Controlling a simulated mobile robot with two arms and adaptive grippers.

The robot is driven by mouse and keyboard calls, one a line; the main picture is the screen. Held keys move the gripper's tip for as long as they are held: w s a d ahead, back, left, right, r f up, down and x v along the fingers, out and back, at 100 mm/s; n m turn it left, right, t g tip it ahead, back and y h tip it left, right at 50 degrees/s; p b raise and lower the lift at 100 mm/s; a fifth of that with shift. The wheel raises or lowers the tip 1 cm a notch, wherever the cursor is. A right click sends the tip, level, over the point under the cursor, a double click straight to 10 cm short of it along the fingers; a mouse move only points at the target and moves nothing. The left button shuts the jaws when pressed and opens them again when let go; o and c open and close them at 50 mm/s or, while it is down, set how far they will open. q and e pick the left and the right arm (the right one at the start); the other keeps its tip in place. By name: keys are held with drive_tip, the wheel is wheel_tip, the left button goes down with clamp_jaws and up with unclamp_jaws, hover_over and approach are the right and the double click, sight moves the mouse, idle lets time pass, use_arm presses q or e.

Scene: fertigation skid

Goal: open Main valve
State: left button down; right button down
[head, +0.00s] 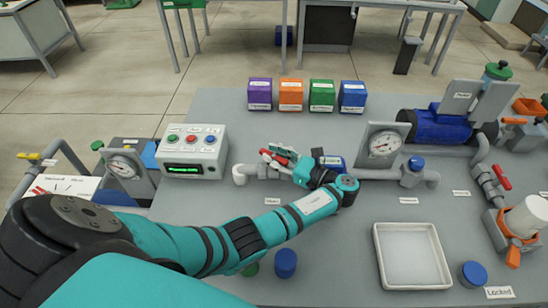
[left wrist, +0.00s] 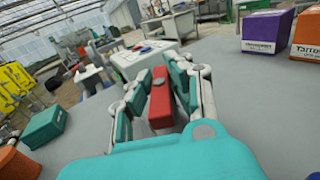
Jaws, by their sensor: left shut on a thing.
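A red valve lever (head: 272,157) sits on the grey pipe (head: 250,172) in the middle of the bench, mostly covered by my gripper in the head view. The label below it is too small to read, so I cannot confirm that this is the Main valve. My left gripper (head: 279,160) is shut on this lever. In the left wrist view the red lever (left wrist: 161,98) stands between the two finger pads of the gripper (left wrist: 158,92). The lever's angle to the pipe is hard to tell. My right gripper is not in view.
A control box (head: 194,151) stands left of the pipe end. Purple, orange, green and blue boxes (head: 291,95) line the back. A gauge (head: 383,145) and blue pump (head: 438,127) stand right. A white tray (head: 411,285) lies in front. Another red-handled valve (head: 501,176) is farther right.

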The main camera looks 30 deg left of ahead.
sight(288, 162)
use_arm(q)
drive_tip(key=shift+g, duration=0.3)
drive_tip(key=c, duration=1.2)
unclamp_jaws()
drive_tip(key=shift+c, duration=0.2)
drive_tip(key=d, duration=0.7)
drive_tip(key=shift+w+d, duration=0.2)
drive_tip(key=shift+o, duration=0.3)
